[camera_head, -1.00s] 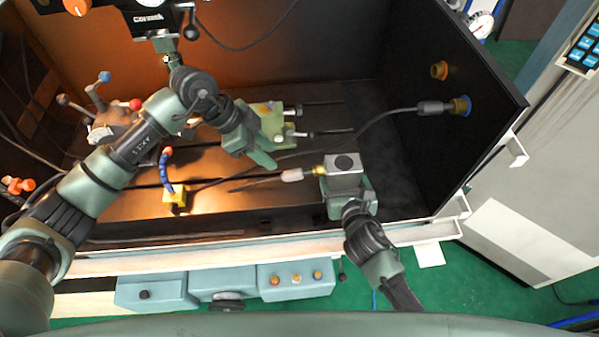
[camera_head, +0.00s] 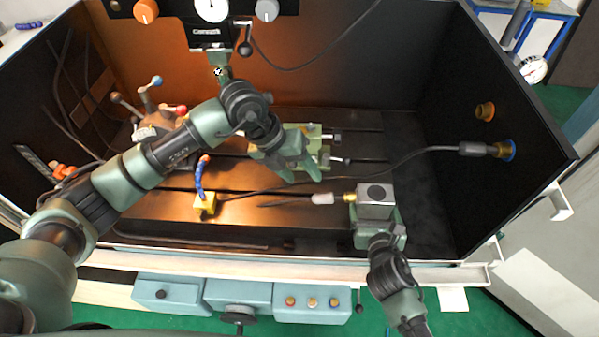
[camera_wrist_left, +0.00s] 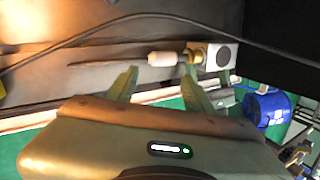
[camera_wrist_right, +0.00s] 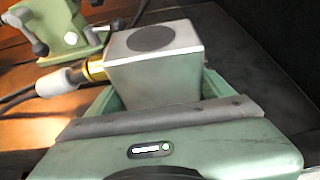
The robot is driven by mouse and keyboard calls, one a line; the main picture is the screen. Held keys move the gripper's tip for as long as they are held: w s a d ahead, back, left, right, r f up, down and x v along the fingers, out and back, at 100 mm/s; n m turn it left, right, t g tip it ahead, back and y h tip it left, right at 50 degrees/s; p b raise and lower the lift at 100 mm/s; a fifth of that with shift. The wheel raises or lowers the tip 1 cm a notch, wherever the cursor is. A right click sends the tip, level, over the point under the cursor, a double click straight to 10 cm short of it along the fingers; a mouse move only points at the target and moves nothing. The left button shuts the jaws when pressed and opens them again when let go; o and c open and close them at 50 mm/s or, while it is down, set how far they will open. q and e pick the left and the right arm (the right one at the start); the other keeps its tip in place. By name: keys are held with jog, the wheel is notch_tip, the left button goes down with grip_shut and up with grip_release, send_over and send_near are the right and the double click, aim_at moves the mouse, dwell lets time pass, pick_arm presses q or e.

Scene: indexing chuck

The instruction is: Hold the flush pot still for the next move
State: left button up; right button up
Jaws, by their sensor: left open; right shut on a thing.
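The flush pot (camera_head: 375,207) is a silver box with a dark round disc on top, at the right of the machine bed in the head view. It also shows in the left wrist view (camera_wrist_left: 222,55) and right wrist view (camera_wrist_right: 158,75). A brass fitting with a white sleeve (camera_head: 323,198) sticks out of its left side. My right gripper (camera_head: 379,226) is shut on the pot, one finger on each side, and the pot looks upright. My left gripper (camera_head: 303,179) is open and empty, left of the pot and apart from it.
A green clamp-like fixture (camera_head: 318,133) stands behind my left gripper. A dark hose (camera_head: 400,158) runs from the right wall fitting (camera_head: 500,150) across the bed. A yellow block with a blue nozzle (camera_head: 204,203) stands left. Dark walls enclose the bed.

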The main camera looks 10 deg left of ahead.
aim_at(318, 197)
pick_arm(q)
jog(key=d+f+m, duration=0.1)
jog(key=f+m, duration=0.2)
jog(key=m, duration=0.2)
jog(key=d+f+m, duration=0.2)
jog(key=f+m, duration=0.1)
jog(key=m, duration=0.2)
jog(key=w+d+f+m, duration=0.1)
jog(key=f+m, duration=0.3)
jog(key=m, duration=0.2)
jog(key=shift+d+f+t+y, duration=0.1)
jog(key=shift+d+t+y, duration=0.1)
jog(key=shift+t+y, duration=0.15)
jog(key=c, duration=1.1)
grip_shut()
